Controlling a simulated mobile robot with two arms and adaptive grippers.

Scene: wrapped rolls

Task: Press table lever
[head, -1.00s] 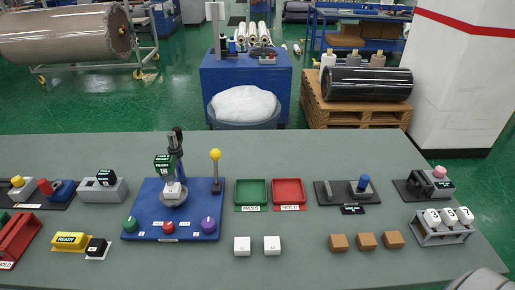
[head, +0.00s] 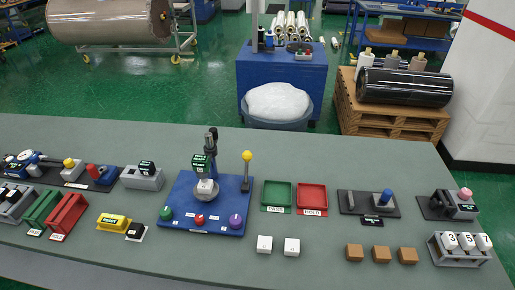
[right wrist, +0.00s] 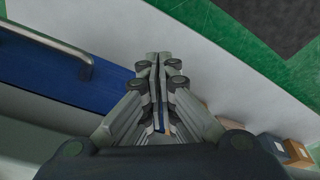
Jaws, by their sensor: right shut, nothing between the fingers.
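A lever with a yellow ball on top (head: 246,168) stands upright at the right rear of a blue base plate (head: 180,215) on the table in the head view. The same plate carries a dark press-like device with a green-lettered display (head: 201,163), and green, red and purple knobs along its front. My right gripper (right wrist: 157,62) shows in the right wrist view, its fingers together and empty. It does not show in the head view, so its place relative to the lever is unclear. My left gripper is in neither view.
Green and red trays (head: 312,197) sit right of the blue plate, with white cubes (head: 264,244) in front. A blue-knobbed fixture (head: 386,198), brown blocks (head: 381,254) and a numbered rack (head: 459,260) are farther right. The table's front strip is mostly clear.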

